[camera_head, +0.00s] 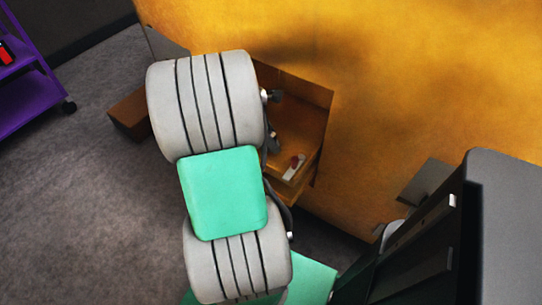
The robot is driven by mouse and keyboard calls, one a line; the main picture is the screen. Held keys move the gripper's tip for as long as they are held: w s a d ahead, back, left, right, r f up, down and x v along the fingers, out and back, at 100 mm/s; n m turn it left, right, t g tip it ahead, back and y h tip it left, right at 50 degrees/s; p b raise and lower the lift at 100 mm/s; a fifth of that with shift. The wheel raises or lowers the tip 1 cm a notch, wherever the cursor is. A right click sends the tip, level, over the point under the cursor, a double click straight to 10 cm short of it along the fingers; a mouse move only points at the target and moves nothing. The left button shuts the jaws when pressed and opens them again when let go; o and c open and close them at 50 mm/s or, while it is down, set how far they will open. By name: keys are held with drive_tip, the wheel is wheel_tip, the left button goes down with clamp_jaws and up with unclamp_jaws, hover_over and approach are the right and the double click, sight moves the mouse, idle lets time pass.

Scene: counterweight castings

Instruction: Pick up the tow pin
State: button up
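I cannot make out the tow pin for certain. A small white and red piece (294,167) lies on the ledge of an open recess (300,120) in a yellow casting. A small grey knob with a dark part (272,96) shows at the recess's left side, next to my arm. I cannot tell whether it is the pin or part of my arm. Small dark parts show lower down beside the arm and are also unclear. My grey and green arm covers the left of the recess. My gripper is hidden behind it, so its fingers and any hold do not show.
The yellow casting (400,80) fills the upper right. A purple shelf cart (30,95) on casters, bearing a red and black item (5,53), stands at the far left. A brown block (130,114) sits left of my arm. Grey carpet (80,200) is clear at lower left.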

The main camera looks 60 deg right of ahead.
clamp_jaws()
idle(0.3)
drive_tip(key=shift+r, duration=0.15)
idle(0.3)
